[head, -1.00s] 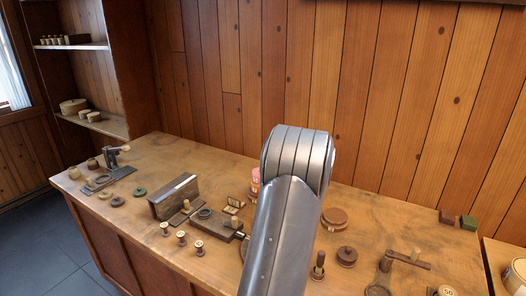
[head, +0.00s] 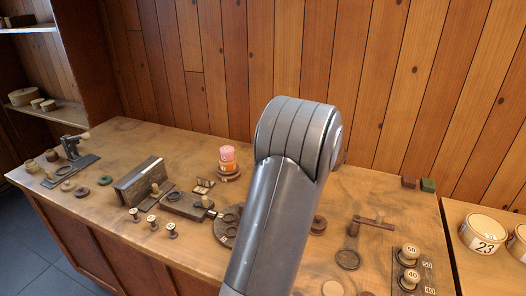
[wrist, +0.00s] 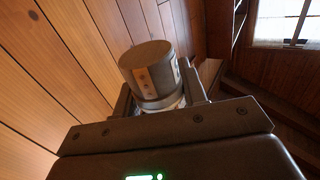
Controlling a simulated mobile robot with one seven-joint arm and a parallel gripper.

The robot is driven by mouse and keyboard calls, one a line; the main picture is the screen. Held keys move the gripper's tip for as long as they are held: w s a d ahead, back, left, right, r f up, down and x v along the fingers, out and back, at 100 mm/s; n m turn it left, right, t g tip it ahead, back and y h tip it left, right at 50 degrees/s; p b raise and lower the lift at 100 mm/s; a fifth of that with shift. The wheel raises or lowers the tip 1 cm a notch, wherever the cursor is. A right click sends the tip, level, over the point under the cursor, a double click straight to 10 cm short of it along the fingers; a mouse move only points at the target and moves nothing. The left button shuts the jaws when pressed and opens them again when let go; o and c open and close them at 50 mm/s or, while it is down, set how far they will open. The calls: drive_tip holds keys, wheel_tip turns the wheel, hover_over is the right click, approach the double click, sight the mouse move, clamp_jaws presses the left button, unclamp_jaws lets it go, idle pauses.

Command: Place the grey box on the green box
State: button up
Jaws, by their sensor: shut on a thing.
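In the wrist view my gripper (wrist: 158,103) is shut on a round grey box (wrist: 147,60) with a darker flat top and a pale marked label on its side. The box stands up between the two fingers, tilted in the picture. In the head view my arm hides the gripper and the held box. No round green box shows. A small dark green block (head: 428,185), which may or may not be the green box, sits at the bench's back right edge, apart from the gripper.
A brown block (head: 408,182) sits beside the green one. A pink and orange stack (head: 228,161) stands left of my arm. Spools, rings and tools crowd the bench (head: 215,140). At right, a cream round box marked 23 (head: 484,233) stands on another surface.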

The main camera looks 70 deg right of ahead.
drive_tip(key=w+f, duration=0.1)
drive_tip(key=w, duration=0.2)
drive_tip(key=w+d+f, duration=0.1)
drive_tip(key=w+f, duration=0.1)
drive_tip(key=w, duration=0.1)
drive_tip(key=w+f, duration=0.2)
drive_tip(key=w, duration=0.1)
drive_tip(key=shift+d+f, duration=0.25)
drive_tip(key=shift+w+f, duration=0.1)
drive_tip(key=shift+f, duration=1.95)
drive_tip(key=o, duration=0.9)
drive_tip(key=shift+f, duration=0.15)
drive_tip(key=shift+o, duration=0.2)
drive_tip(key=shift+r, duration=0.2)
drive_tip(key=v, duration=1.2)
